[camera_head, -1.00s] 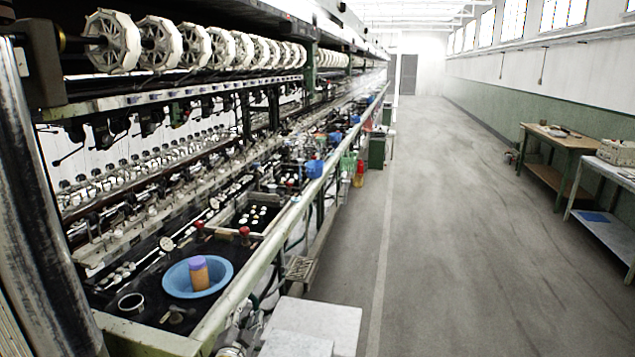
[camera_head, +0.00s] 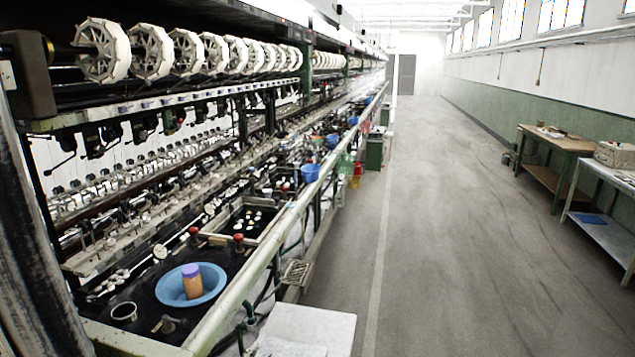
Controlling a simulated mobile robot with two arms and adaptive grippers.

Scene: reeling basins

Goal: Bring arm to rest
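Neither of my grippers shows in the head view, and no arm can be made out for sure. The long reeling machine fills the left side. On its near basin (camera_head: 130,290) sits a blue bowl (camera_head: 213,291) with an orange jar with a purplish top (camera_head: 192,281) standing in it. A small metal ring (camera_head: 124,312) lies left of the bowl. Whether anything is held cannot be seen.
A pale slab (camera_head: 308,328) stands at the bottom centre, beside the machine's green front rail (camera_head: 262,262). A wooden table (camera_head: 553,141) and a grey table (camera_head: 606,176) line the right wall. The aisle floor (camera_head: 430,220) between is clear.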

